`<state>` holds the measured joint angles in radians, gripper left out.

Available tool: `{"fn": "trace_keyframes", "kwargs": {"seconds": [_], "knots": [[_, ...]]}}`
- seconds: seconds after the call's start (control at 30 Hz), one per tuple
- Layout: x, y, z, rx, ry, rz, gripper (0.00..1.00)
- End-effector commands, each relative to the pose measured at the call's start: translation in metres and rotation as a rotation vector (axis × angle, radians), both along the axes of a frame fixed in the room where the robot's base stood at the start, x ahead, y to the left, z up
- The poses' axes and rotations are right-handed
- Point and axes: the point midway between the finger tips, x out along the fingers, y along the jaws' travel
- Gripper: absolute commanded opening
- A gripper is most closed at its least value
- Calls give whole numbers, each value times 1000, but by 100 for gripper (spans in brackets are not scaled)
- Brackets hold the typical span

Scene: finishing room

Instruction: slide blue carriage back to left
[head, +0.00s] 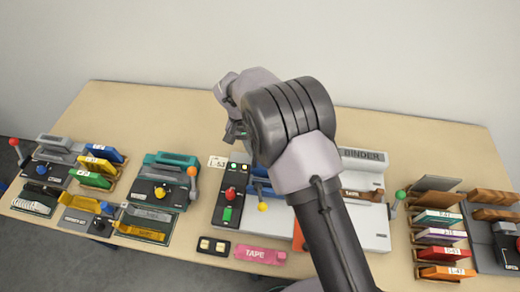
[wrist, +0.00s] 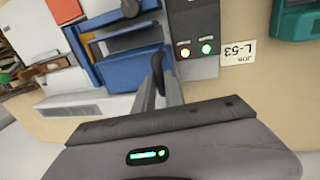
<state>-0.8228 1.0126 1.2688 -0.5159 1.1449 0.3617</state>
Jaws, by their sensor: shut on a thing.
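The blue carriage (wrist: 125,68) sits on the white binder machine in the wrist view, close beside the dark control panel (wrist: 194,35). In the head view only a strip of the carriage (head: 262,188) shows, just right of the panel; my arm hides the rest. My gripper (wrist: 158,72) reaches down at the carriage's panel-side edge, its fingers close together and shut on that part of the carriage. The exact contact is hard to see. In the head view my gripper (head: 236,132) is partly hidden by my wrist.
The panel has a red knob (head: 231,194) and a green button (head: 227,214). A yellow knob (head: 263,207) stands near the carriage. A teal machine (head: 160,182) is to the left and a green-knobbed lever (head: 400,195) to the right. The back of the table is clear.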

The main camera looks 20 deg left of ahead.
Motion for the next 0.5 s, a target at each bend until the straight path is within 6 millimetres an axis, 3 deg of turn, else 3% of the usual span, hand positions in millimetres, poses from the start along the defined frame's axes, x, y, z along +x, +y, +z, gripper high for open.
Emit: {"fn": "trace_keyframes", "kwargs": {"seconds": [0.37, 0.4, 0.5], "knots": [[-1, 5, 2, 8, -4, 2, 0], [0, 5, 2, 8, -4, 2, 20], [-1, 5, 2, 7, -3, 2, 36]]}}
